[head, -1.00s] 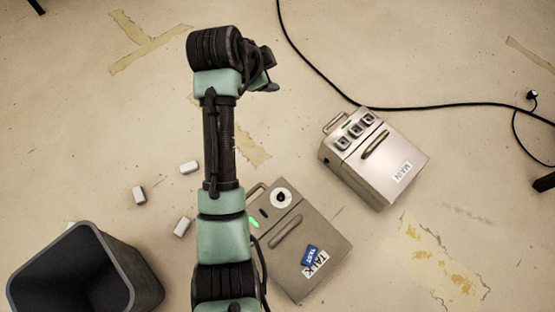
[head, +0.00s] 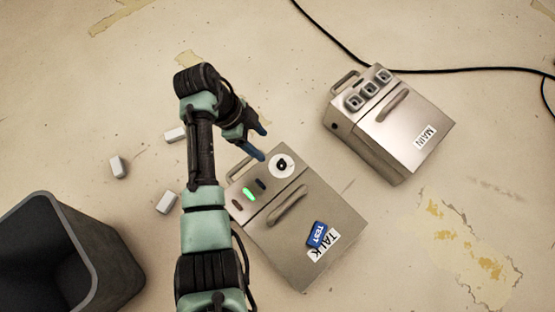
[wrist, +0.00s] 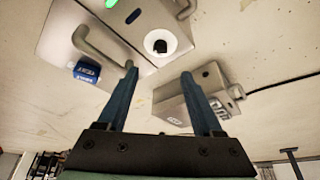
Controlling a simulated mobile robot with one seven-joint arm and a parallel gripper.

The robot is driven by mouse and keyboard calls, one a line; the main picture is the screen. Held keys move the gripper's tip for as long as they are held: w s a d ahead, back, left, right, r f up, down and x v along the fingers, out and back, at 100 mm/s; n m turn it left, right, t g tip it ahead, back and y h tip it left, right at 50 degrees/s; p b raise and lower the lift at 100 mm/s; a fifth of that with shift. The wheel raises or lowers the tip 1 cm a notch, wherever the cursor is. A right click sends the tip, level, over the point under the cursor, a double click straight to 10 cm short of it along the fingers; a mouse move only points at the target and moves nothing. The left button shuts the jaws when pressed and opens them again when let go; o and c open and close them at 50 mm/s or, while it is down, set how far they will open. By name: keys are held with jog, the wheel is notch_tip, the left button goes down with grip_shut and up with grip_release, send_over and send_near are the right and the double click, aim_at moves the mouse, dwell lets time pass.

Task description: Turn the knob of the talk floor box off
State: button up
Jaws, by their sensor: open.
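The talk floor box (head: 310,225) stands on the floor right of my arm in the head view, with a TALK label and a blue TEST tag. Its knob (head: 282,166) is a dark piece on a white round disc near the top edge. A green light (head: 249,194) glows beside it. In the wrist view the knob (wrist: 159,46) shows above and between my fingers, and the green light (wrist: 111,3) is at the top edge. My gripper (head: 262,142) is open and empty, just above and left of the knob in the head view, apart from it.
The MAIN box (head: 405,135) with several square buttons stands to the right, a black cable (head: 440,71) behind it. A dark bin (head: 90,245) stands at lower left. Small white blocks (head: 166,202) lie on the floor between bin and arm.

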aim_at(281, 163)
jog(key=b+x, duration=0.7)
jog(key=x, duration=0.4)
jog(key=shift+d+f+b, duration=0.2)
jog(key=shift+f+b, duration=0.05)
jog(key=shift+b, duration=0.05)
grip_shut()
